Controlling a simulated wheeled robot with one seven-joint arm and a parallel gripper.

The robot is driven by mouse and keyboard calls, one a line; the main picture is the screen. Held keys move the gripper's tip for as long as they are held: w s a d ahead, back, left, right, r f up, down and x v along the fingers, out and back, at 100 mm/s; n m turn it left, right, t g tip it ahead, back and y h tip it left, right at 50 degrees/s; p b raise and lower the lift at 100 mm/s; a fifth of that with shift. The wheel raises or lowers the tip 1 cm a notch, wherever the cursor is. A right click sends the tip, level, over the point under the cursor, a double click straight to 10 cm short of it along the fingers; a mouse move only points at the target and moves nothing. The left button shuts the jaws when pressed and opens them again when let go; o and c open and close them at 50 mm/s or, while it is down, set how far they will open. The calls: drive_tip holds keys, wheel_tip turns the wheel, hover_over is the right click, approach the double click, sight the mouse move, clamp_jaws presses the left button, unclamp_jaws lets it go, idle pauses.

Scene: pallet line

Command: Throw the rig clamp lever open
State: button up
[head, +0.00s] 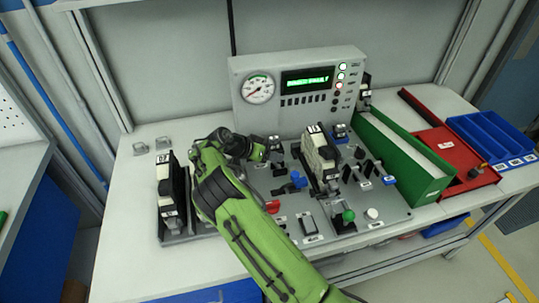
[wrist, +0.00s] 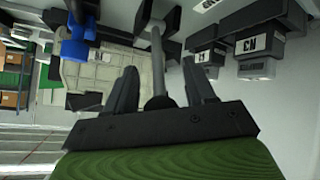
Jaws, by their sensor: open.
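In the wrist view, a grey metal lever rod (wrist: 158,62) rises from a dark base and stands between the two fingers of my gripper (wrist: 158,72). A dark rounded knob sits at its near end, between the finger roots. The fingers are apart, with visible gaps on both sides of the rod. In the head view, my gripper (head: 268,149) is at the back left of the rig board (head: 287,208), below the gauge panel. My wrist hides most of the lever there, and I cannot tell its angle.
The gauge panel (head: 298,88) stands behind the board. A black labelled block (head: 320,158) stands right of my gripper, and another (head: 171,190) left of my arm. A blue-handled part (head: 298,180) is close by. A green bin (head: 405,157) and red tray (head: 456,158) are right.

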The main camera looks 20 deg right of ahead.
wheel_tip(320, 180, up, 10)
drive_tip(key=shift+f+p, duration=0.1)
drive_tip(key=shift+p, duration=0.4)
drive_tip(key=s+d+r+n+y, duration=0.2)
drive_tip(key=s+d+r+y, duration=0.1)
drive_tip(key=s+r, duration=0.4)
drive_tip(key=s+d+r+n+y, duration=0.1)
drive_tip(key=s+d+r+y, duration=0.15)
drive_tip(key=s+r, duration=0.45)
drive_tip(key=s+a+n+t+y, duration=0.1)
drive_tip(key=s+a+n, duration=0.1)
drive_tip(key=s, duration=0.6)
drive_tip(key=s+a+f+n+y, duration=0.1)
drive_tip(key=s+a+n, duration=0.2)
drive_tip(key=s, duration=0.6)
drive_tip(key=s+a+f+n+t+y, duration=0.1)
drive_tip(key=s+a+n+y, duration=0.1)
drive_tip(key=s, duration=0.7)
drive_tip(key=shift+a+f+n+t, duration=0.2)
drive_tip(key=shift+a+n+t, duration=0.1)
